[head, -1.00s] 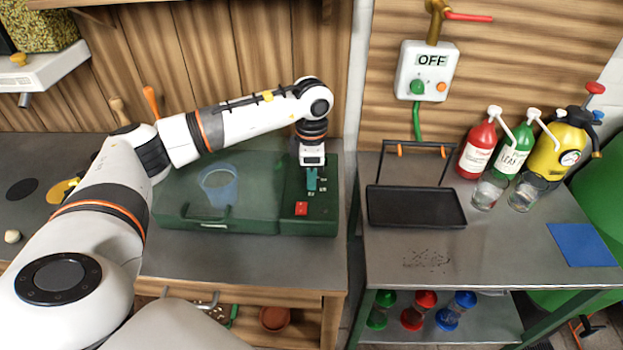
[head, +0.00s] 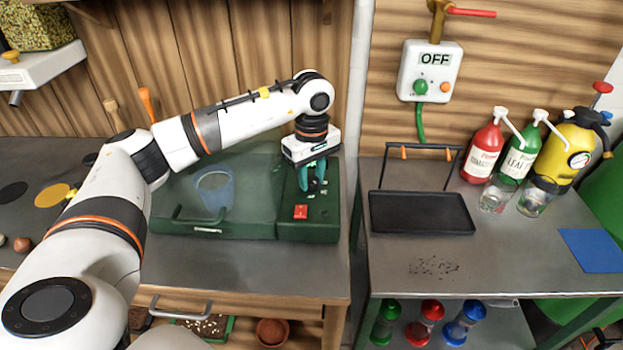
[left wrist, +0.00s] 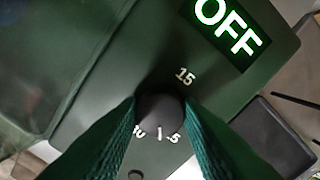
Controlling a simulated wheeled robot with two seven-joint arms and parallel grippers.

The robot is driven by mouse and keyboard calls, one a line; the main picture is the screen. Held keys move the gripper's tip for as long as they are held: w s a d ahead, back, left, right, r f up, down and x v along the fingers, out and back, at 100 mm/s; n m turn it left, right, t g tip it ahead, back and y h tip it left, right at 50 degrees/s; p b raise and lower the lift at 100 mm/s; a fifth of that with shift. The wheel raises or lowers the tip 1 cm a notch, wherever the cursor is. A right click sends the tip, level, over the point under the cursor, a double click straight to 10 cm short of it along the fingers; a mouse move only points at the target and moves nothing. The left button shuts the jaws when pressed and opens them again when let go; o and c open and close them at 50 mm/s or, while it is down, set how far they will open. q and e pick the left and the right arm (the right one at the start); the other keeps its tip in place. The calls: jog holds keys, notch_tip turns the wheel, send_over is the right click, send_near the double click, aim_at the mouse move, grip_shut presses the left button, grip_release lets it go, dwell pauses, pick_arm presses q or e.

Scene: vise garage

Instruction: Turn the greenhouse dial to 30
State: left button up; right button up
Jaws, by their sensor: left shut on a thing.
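The greenhouse (head: 240,237) is a dark green box with a see-through lid on the left table. Its control panel (head: 318,232) is at the right end, with a red button (head: 300,212). My left gripper (head: 312,180) points down over this panel. In the left wrist view its green fingers close on both sides of the black dial (left wrist: 160,112). The dial's white mark is at the bottom of the picture, between a partly hidden number at left and one ending in 5 at right. A 15 shows above the dial. The greenhouse display (left wrist: 228,28) reads OFF. My right gripper is out of view.
A bluish cup (head: 214,188) shows through the lid. On the right table stand a black tray (head: 420,212), red (head: 478,155) and green (head: 517,160) bottles, glasses and a yellow sprayer (head: 570,150). A wall box (head: 430,72) also reads OFF.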

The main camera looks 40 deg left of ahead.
aim_at(312, 180)
pick_arm(q)
jog(key=m+b, duration=0.1)
jog(key=m, duration=0.3)
jog(key=shift+m, duration=0.3)
jog(key=shift+r+m+b, duration=0.1)
jog(key=shift+m+b, duration=0.45)
jog(key=shift+m, duration=0.95)
jog(key=o, duration=1)
notch_tip(312, 180, up, 12)
